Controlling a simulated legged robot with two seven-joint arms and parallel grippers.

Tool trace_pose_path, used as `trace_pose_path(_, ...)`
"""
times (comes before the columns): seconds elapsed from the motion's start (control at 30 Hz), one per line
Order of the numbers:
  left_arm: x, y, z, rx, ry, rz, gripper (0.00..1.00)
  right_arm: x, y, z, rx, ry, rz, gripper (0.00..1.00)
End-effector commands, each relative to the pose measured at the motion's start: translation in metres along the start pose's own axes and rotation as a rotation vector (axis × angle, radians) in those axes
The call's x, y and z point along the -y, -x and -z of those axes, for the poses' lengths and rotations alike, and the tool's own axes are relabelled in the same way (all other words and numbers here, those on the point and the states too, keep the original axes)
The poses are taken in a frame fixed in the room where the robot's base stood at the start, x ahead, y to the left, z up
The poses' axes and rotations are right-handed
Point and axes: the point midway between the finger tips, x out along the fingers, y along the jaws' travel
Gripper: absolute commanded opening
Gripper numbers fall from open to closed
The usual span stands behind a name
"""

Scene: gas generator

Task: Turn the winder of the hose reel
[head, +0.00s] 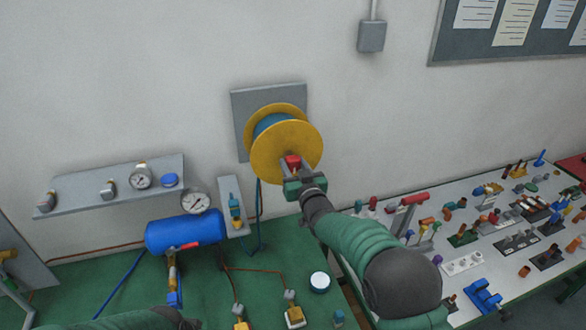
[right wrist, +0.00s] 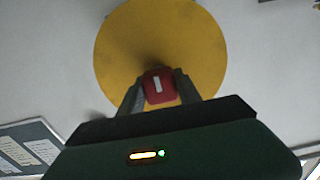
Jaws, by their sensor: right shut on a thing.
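The hose reel (head: 268,148) is a yellow spool with a blue hose (head: 270,122) wound on it, fixed to a grey wall plate (head: 240,105). Its winder is a red knob (head: 292,161) on the front yellow disc, low in the disc in the head view. My right gripper (head: 294,170) is shut on the red winder. In the right wrist view, the red winder (right wrist: 159,86) sits between the two grey fingers, in front of the yellow disc (right wrist: 180,40). The reel's centre is partly hidden. My left gripper cannot be made out; only a bit of green arm shows at the bottom edge.
A blue tank (head: 185,233) with a gauge (head: 196,202) stands on the green bench at the left. A shelf (head: 110,185) with gauges is on the wall. A white table (head: 450,210) full of small fittings is at the right. The wall around the reel is clear.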

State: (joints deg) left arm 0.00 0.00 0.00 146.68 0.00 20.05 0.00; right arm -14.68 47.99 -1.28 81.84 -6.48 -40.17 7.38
Motion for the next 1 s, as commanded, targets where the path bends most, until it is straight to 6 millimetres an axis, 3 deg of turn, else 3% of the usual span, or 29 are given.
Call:
trace_pose_path(0.03, 0.0, 0.0, 0.0, 0.0, 0.0, 0.0, 0.51, 0.0, 0.0, -0.002, 0.005, -0.001, 0.0, 0.0)
trace_pose_path(0.07, 0.0, 0.0, 0.0, 0.0, 0.0, 0.0, 0.51, 0.0, 0.0, -0.002, 0.005, -0.001, 0.0, 0.44)
trace_pose_path(0.2, 0.0, 0.0, 0.0, 0.0, 0.0, 0.0, 0.51, 0.0, 0.0, -0.002, 0.004, -0.001, 0.0, 0.62)
trace_pose_path(0.5, 0.0, -0.001, 0.0, 0.0, 0.0, 0.0, 0.51, 0.0, 0.001, -0.001, 0.001, -0.002, 0.0, 0.62)
trace_pose_path(0.63, 0.0, -0.009, -0.002, 0.0, 0.0, 0.0, 0.51, 0.0, 0.012, -0.003, 0.001, -0.002, -0.001, 0.62)
trace_pose_path(0.77, 0.0, -0.025, -0.006, 0.0, 0.0, 0.0, 0.51, 0.0, 0.041, -0.005, 0.0, -0.001, -0.001, 0.62)
trace_pose_path(1.0, 0.0, -0.055, -0.013, 0.0, 0.0, 0.0, 0.51, 0.0, 0.112, -0.006, 0.0, -0.001, 0.0, 0.62)
